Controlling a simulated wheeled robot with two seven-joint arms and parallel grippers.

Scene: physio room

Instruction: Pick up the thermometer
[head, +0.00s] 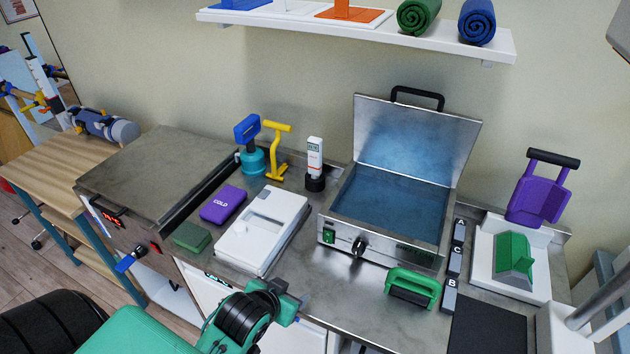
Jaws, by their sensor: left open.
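The thermometer (315,155) is a white upright handheld device with a small display near its top. It stands in a black holder (315,184) at the back of the steel counter, left of the open-lidded bath. My left gripper (284,299) is at the bottom middle, at the end of a green and black arm. It is open, near the counter's front edge, well in front of and below the thermometer and apart from it. The black wrist partly hides its fingers. My right gripper does not show.
A white lidded box (262,232) lies between my left gripper and the thermometer. A yellow tool (277,150) and a teal-and-blue pump (249,150) stand left of the thermometer. The metal bath (340,225) has its lid raised. A shelf (430,38) hangs above.

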